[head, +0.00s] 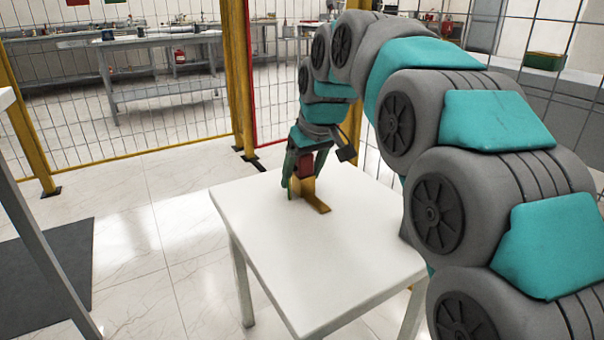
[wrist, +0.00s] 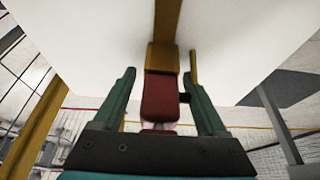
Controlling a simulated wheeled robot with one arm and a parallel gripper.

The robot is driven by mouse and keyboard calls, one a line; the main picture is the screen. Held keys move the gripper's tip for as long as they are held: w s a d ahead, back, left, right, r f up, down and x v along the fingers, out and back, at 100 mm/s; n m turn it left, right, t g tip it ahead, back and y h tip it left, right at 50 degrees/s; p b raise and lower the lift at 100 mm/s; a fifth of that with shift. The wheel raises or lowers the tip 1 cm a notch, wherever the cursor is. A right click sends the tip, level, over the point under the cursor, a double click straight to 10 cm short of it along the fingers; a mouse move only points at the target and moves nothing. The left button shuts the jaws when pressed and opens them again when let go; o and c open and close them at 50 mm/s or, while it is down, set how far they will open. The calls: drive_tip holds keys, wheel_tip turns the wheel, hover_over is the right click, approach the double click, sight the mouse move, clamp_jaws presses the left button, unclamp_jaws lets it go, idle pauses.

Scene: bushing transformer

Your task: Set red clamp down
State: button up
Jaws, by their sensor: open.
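The red clamp (head: 305,169) stands on the white table (head: 330,265), joined to a yellow-brown part with a flat foot (head: 318,204) that lies on the tabletop. In the wrist view the red body (wrist: 160,98) is between my fingers, with the yellow-brown part (wrist: 163,57) beyond it. My gripper (head: 302,187) points down over the clamp. Its green fingers are apart, one on each side of the red body, and gaps show in the wrist view (wrist: 160,92). The far side of the clamp is hidden.
The white tabletop around the clamp is otherwise clear. A yellow-framed mesh fence (head: 240,80) stands behind the table. Workbenches (head: 160,92) stand beyond the fence.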

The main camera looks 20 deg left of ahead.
drive_tip(key=v, duration=1.2)
drive_tip(key=shift+p, duration=0.3)
drive_tip(key=shift+s, duration=0.15)
